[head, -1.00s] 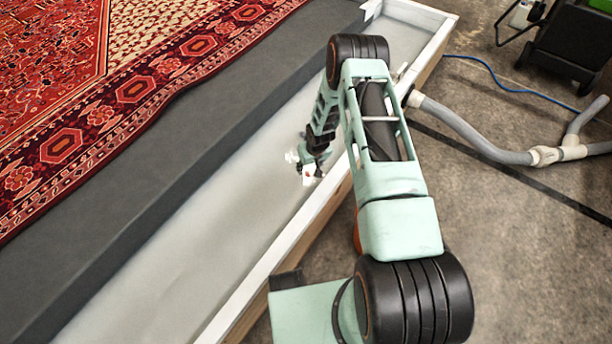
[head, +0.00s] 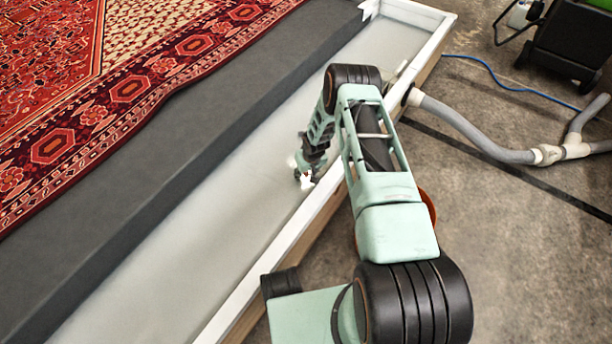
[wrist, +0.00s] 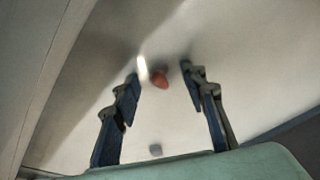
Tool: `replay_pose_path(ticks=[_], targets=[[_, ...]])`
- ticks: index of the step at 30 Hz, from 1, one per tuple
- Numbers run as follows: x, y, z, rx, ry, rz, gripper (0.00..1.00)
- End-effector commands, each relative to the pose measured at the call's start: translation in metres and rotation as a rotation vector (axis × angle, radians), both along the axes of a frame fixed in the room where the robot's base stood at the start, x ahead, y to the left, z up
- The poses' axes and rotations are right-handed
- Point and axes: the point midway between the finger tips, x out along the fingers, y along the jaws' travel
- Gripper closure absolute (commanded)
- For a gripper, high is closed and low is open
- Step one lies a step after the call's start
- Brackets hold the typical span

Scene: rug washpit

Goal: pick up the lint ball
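My gripper (head: 304,178) is low inside the pale trough, close to its right-hand wall. In the wrist view my gripper (wrist: 161,77) is open, with its two dark blue fingers spread apart. A small reddish-brown lump, which looks like the lint ball (wrist: 161,79), lies on the pale floor between the fingertip lines, with clear space to each finger. I cannot tell its height relative to the tips. The lint ball cannot be made out in the head view, where the gripper covers that spot.
A white-topped wooden wall (head: 275,257) borders the trough on the right; a dark grey ledge (head: 150,165) with a red patterned rug (head: 60,150) lies left. A small grey patch (wrist: 155,150) shows near the palm. A grey hose (head: 465,130) lies outside.

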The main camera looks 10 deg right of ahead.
Motion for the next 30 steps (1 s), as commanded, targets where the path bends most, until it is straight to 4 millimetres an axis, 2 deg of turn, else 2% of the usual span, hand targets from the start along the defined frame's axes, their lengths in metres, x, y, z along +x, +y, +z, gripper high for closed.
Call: replay_pose_path(ticks=[1, 6, 18, 20, 30], targets=[[0.000, 0.000, 0.000, 0.000, 0.000, 0.000, 0.69], [0.000, 0.000, 0.000, 0.000, 0.000, 0.000, 0.87], [0.000, 0.000, 0.004, 0.000, -0.001, 0.000, 0.88], [0.000, 0.000, 0.011, 0.000, -0.001, 0.000, 0.88], [0.000, 0.000, 0.078, -0.001, -0.001, 0.000, 0.88]])
